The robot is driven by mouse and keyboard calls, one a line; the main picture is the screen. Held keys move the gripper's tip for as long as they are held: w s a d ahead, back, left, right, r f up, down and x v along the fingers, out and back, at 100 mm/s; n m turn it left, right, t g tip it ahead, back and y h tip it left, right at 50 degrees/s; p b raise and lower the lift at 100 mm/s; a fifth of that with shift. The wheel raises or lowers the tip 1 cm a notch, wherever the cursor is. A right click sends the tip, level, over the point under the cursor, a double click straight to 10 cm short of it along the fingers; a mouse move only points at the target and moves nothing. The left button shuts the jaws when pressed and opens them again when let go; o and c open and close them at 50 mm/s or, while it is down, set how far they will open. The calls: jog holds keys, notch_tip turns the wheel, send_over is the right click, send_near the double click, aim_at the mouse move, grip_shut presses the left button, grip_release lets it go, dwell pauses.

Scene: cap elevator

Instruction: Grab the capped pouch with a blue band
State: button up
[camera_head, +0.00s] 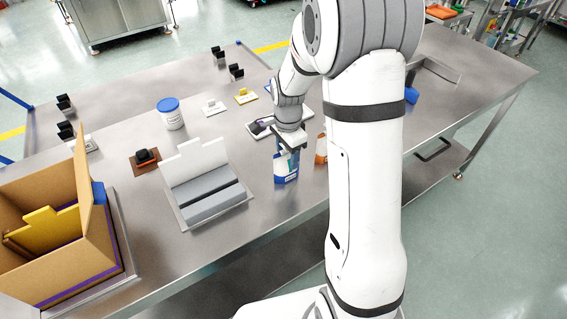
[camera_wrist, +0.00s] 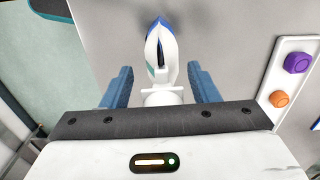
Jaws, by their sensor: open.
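The capped pouch with a blue band (camera_head: 286,169) stands on the steel table near its front edge, below my gripper (camera_head: 288,146). In the wrist view the pouch (camera_wrist: 161,55) is seen from above, with white sides, blue edges and a white cap at the near end. My gripper (camera_wrist: 161,88) is open, with one blue finger on each side of the cap. I see gaps between the fingers and the pouch. In the head view my arm hides part of the area around it.
An orange-banded item (camera_head: 321,150) stands just right of the pouch, partly behind my arm. A panel with purple and orange knobs (camera_wrist: 290,75) lies to the right in the wrist view. A grey stand (camera_head: 205,190), a blue-lidded jar (camera_head: 171,115) and a cardboard box (camera_head: 60,265) are to the left.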

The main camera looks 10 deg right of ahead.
jog(key=shift+c, duration=0.3)
jog(key=c, duration=1.1)
jog(key=shift+r, duration=0.15)
notch_tip(320, 180, up, 10)
jog(key=shift+f+b, duration=0.1)
jog(key=shift+b, duration=0.8)
